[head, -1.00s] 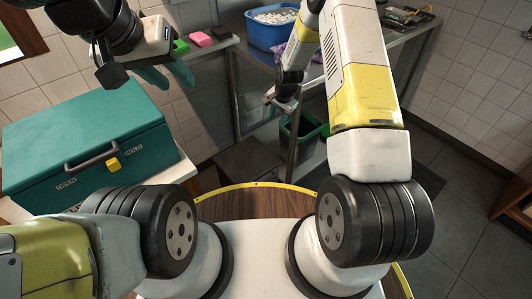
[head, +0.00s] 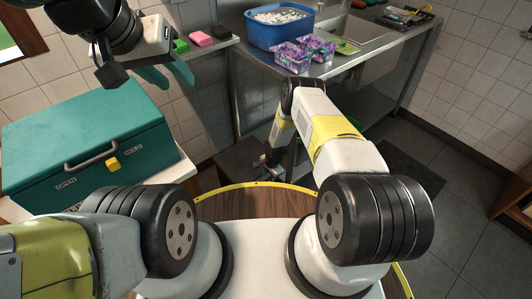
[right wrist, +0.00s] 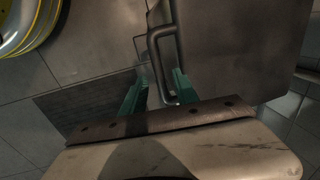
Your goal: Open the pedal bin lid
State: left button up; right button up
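The dark pedal bin (head: 238,160) stands on the floor beyond my round base, partly hidden by my right arm. Its top looks flat and closed. In the right wrist view a dark grey box body, apparently the bin (right wrist: 240,45), fills the upper right, with a bent metal bar (right wrist: 155,50) along its left side. My right gripper (right wrist: 157,92) is open, its green fingers on either side of the bar's lower end. The bar is nearer the right finger; contact is unclear. My left gripper (head: 167,76) is open and empty above the teal box.
A teal box (head: 85,150) with a handle sits on a white stand at left. A steel counter (head: 345,65) carries a blue tub (head: 278,30), purple packs (head: 292,57) and a sink. Tiled floor is free at right.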

jog(key=shift+w+a+f, duration=0.1)
jog(key=shift+w+f, duration=0.05)
jog(key=shift+f, duration=0.75)
grip_shut()
dwell(0.8)
